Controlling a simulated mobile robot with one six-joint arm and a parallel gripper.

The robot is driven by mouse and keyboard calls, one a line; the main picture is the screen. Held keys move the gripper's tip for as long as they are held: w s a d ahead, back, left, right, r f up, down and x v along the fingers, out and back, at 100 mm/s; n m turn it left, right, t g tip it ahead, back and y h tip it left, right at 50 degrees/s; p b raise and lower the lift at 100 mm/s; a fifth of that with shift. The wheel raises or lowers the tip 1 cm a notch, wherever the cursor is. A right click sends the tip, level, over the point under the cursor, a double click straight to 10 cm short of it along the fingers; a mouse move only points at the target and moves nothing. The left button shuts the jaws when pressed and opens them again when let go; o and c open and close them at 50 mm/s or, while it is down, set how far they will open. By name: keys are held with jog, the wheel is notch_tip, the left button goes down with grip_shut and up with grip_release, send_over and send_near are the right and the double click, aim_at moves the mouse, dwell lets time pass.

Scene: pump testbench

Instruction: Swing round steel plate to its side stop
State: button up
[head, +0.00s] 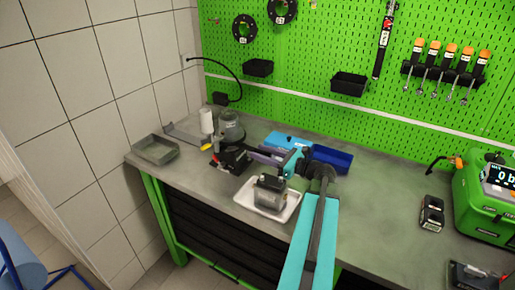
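A small dark device (232,157) with a red part and a yellow-tipped lever (207,147) stands toward the left of the bench. A round grey metallic part (231,132) shows at its top and back. It may be the steel plate, but the picture is too small to be sure. My arm reaches in from the lower right. My gripper (254,153) points left at the device. Its tips are small and dark against it, so I cannot tell whether they touch the plate or how far apart they are.
A white tray (249,207) with a grey metal block (270,192) is in front of my wrist. A blue bin (331,158) is behind it. A white cylinder (206,121) and a grey tray (155,149) stand left. A black battery (431,213) and green unit (487,190) are right.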

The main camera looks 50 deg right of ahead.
aim_at(241, 146)
jog(key=shift+x, duration=1.4)
jog(key=shift+c, duration=0.4)
